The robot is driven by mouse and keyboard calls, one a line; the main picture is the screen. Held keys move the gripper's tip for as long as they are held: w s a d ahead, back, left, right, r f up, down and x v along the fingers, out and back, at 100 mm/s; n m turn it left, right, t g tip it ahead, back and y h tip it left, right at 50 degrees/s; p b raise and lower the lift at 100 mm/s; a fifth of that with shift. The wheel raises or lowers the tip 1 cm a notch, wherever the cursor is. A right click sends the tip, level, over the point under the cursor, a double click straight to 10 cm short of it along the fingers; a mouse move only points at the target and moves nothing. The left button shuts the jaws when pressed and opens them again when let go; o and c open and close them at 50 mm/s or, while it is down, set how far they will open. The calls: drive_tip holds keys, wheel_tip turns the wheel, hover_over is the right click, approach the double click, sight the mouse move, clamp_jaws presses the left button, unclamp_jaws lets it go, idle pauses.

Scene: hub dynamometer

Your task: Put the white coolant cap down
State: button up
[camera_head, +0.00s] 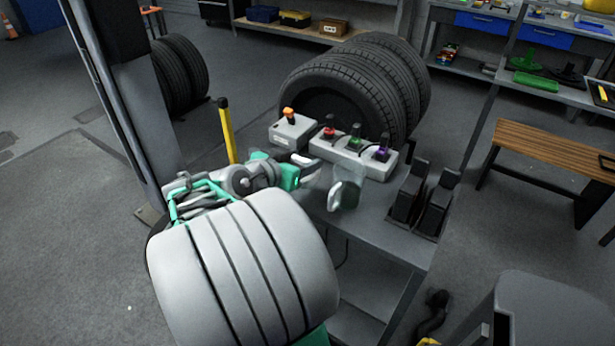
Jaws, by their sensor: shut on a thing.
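My gripper (308,166), green and grey, reaches right over the grey bench (390,235). It is shut on a small bright white piece at its tip, which appears to be the white coolant cap (303,159). The cap is partly hidden by the fingers and shows small. The gripper is just in front of the pale grey blocks, and I cannot tell its height above the bench.
A pale block (378,168) carries red, green and purple parts; a smaller one (290,134) carries an orange part. A pale, rounded, partly clear object (345,192) is right of the gripper. Black pedals (424,200) stand at right, tyres (365,85) behind. Bare bench shows in front.

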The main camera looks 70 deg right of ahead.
drive_tip(key=d+f, duration=0.6)
drive_tip(key=shift+w+d+f, duration=0.15)
drive_tip(key=shift+w+f, duration=0.1)
drive_tip(key=shift+f, duration=1.55)
